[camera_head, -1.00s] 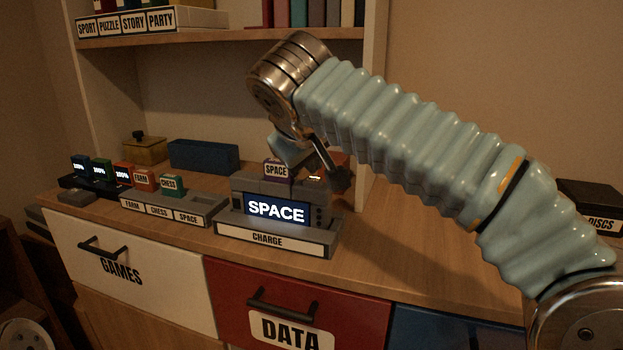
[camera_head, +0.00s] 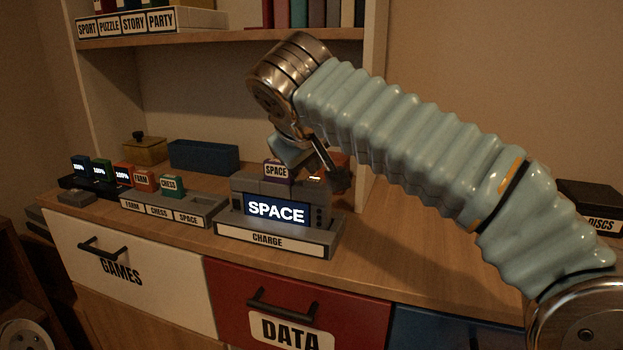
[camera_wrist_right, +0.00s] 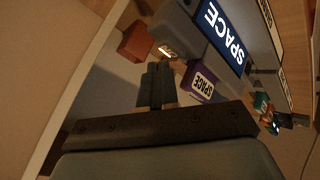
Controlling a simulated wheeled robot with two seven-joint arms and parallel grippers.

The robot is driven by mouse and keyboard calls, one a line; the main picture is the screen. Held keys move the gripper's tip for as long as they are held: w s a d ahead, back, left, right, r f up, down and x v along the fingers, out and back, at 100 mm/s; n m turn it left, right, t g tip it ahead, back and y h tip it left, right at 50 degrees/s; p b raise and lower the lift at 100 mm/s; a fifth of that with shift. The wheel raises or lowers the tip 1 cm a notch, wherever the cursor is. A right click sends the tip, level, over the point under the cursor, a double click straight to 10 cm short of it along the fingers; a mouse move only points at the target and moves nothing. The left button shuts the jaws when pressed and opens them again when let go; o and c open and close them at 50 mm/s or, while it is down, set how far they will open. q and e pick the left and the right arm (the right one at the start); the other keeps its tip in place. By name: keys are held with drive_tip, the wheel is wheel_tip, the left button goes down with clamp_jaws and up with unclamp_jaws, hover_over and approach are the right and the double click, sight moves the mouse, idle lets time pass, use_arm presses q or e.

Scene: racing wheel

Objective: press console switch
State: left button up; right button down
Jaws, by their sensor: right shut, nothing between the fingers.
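The grey console (camera_head: 238,190) stands on the counter with its screen (camera_head: 277,210) lit and reading SPACE. A purple SPACE cartridge (camera_head: 277,171) stands upright in its top; it also shows in the wrist view (camera_wrist_right: 203,84). A small glowing switch (camera_head: 315,178) is on the console's top right; the glow also shows in the wrist view (camera_wrist_right: 167,52). My right gripper (camera_head: 340,182) is shut and empty, pointing down at the console's right end. In the wrist view its fingertips (camera_wrist_right: 153,72) are close to the glow; contact cannot be told. My left gripper is out of view.
A CHARGE-labelled base (camera_head: 290,244) holds the console. A red-brown block (camera_wrist_right: 137,42) is close beyond my fingers. A cartridge rack (camera_head: 160,209) stands to the left, with a blue box (camera_head: 204,156) behind. The counter to the right (camera_head: 420,255) is clear.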

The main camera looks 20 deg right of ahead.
sight(312, 183)
idle(0.5)
drive_tip(key=shift+f+b, duration=0.3)
drive_tip(key=shift+f, duration=0.2)
idle(0.3)
drive_tip(key=shift+r+p, duration=0.5)
drive_tip(key=shift+r, duration=0.05)
wheel_tip(312, 183, up, 6)
drive_tip(key=p, duration=0.6)
